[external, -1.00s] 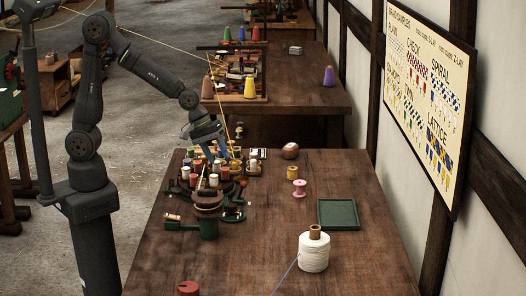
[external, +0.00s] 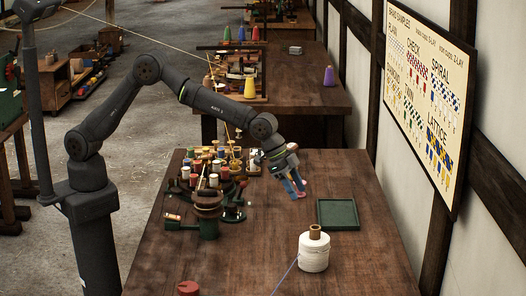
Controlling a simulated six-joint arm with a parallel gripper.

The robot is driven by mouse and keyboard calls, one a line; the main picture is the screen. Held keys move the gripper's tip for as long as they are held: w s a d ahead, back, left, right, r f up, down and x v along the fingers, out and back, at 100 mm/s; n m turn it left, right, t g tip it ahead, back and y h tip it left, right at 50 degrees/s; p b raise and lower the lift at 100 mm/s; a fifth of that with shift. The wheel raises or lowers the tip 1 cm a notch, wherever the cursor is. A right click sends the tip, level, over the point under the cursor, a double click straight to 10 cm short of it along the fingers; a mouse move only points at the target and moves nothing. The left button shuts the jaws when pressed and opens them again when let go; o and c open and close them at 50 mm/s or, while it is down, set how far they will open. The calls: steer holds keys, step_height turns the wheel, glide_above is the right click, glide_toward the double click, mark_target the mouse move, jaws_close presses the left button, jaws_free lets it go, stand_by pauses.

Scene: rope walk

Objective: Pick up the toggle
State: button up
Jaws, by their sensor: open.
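My gripper (external: 297,192) is open and points down over the right half of the wooden table (external: 255,245), just left of a green tray. Its blue fingers are at a small pink spool-like piece (external: 301,195), which shows only in part by the fingertips. I cannot tell whether the fingers touch it. No piece can be clearly made out as the toggle; the pink piece may be it. My wrist covers the spot behind, where a tan spool and a brown round piece stood.
The empty green tray (external: 338,228) lies close to the right. A white cord spool (external: 314,252) stands in front, with a red knob (external: 188,288) at front left. A crowded stand of bobbins (external: 212,178) is at left. The front middle of the table is clear.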

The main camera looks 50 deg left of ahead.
steer(key=x, duration=0.9)
steer(key=shift+w+d+f, duration=0.1)
steer(key=shift+w+f, duration=0.05)
steer(key=shift+f, duration=0.2)
steer(key=shift+w+a+x, duration=0.1)
steer(key=shift+w+x, duration=0.05)
steer(key=shift+x, duration=1.15)
steer(key=shift+w+a+x, duration=0.1)
steer(key=shift+w+x, duration=0.1)
steer(key=shift+x, duration=1.1)
steer(key=c, duration=1)
